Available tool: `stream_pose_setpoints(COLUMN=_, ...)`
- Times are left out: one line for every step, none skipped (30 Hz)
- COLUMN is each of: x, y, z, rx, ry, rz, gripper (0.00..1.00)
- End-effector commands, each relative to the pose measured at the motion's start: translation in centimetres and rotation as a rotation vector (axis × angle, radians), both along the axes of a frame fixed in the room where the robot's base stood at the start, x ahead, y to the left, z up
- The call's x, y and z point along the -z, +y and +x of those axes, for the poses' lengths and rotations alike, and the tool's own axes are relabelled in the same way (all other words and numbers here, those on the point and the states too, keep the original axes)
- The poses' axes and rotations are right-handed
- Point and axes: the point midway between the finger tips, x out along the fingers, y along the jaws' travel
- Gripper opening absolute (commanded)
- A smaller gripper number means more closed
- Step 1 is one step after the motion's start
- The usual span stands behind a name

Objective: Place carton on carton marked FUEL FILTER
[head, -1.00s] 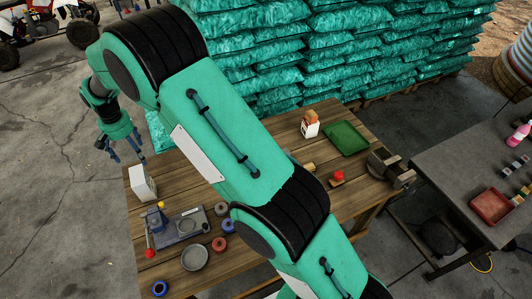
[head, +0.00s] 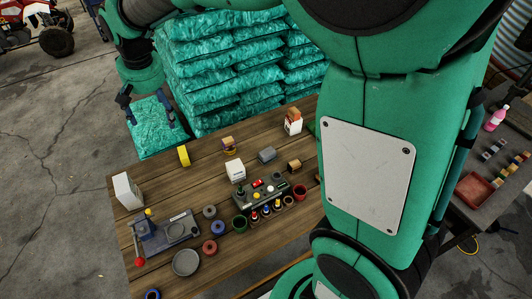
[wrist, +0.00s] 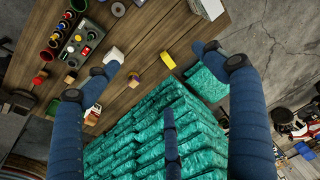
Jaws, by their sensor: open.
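A tall white carton (head: 126,191) stands at the table's left end in the head view. A smaller white carton (head: 235,172) stands near the table's middle; a white box also shows near the left finger in the wrist view (wrist: 115,55). A third white carton with red marks (head: 293,126) stands at the back, with an orange-brown thing on top. I can read no FUEL FILTER marking on any of them. My gripper (head: 149,121) is open and empty, above and beyond the table's back left edge. Its spread fingers show in the wrist view (wrist: 160,58).
Stacked green sacks (head: 225,60) stand behind. My arm hides the table's right part.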

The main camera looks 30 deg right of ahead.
Motion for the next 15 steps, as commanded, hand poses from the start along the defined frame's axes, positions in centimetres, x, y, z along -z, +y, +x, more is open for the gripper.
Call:
stream_pose_setpoints(x=-1.0, y=-1.0, z=-1.2, rx=0.002, ry=-0.013, rz=0.001, gripper=0.84)
stream_pose_setpoints(x=-1.5, y=-1.6, z=-1.8, rx=0.003, ry=-0.020, rz=0.002, gripper=0.84)
stream_pose_setpoints(x=-2.0, y=-2.3, z=-2.7, rx=0.003, ry=-0.027, rz=0.002, gripper=0.84)
stream_pose_setpoints(x=-2.5, y=-2.9, z=-3.3, rx=0.004, ry=-0.034, rz=0.003, gripper=0.84)
stream_pose_setpoints(x=-2.9, y=-3.4, z=-4.0, rx=0.003, ry=-0.040, rz=0.002, gripper=0.84)
stream_pose_setpoints(x=-3.4, y=-4.0, z=-4.9, rx=0.003, ry=-0.047, rz=0.002, gripper=0.84)
stream_pose_setpoints(x=-3.8, y=-4.5, z=-5.5, rx=0.004, ry=-0.054, rz=0.002, gripper=0.84)
stream_pose_setpoints(x=-4.1, y=-5.1, z=-6.2, rx=0.004, ry=-0.060, rz=0.002, gripper=0.84)
stream_pose_setpoints(x=-4.5, y=-5.7, z=-7.1, rx=0.005, ry=-0.068, rz=0.002, gripper=0.84)
stream_pose_setpoints(x=-4.9, y=-6.2, z=-7.9, rx=0.004, ry=-0.074, rz=0.000, gripper=0.84)
stream_pose_setpoints(x=-5.1, y=-6.6, z=-8.5, rx=0.005, ry=-0.081, rz=0.000, gripper=0.84)
stream_pose_setpoints(x=-5.5, y=-7.3, z=-9.5, rx=0.005, ry=-0.088, rz=0.000, gripper=0.84)
stream_pose_setpoints(x=-5.8, y=-7.7, z=-10.2, rx=0.006, ry=-0.095, rz=0.000, gripper=0.84)
stream_pose_setpoints(x=-5.9, y=-8.2, z=-10.9, rx=0.006, ry=-0.101, rz=-0.001, gripper=0.84)
stream_pose_setpoints(x=-6.2, y=-8.7, z=-11.9, rx=0.006, ry=-0.109, rz=-0.002, gripper=0.84)
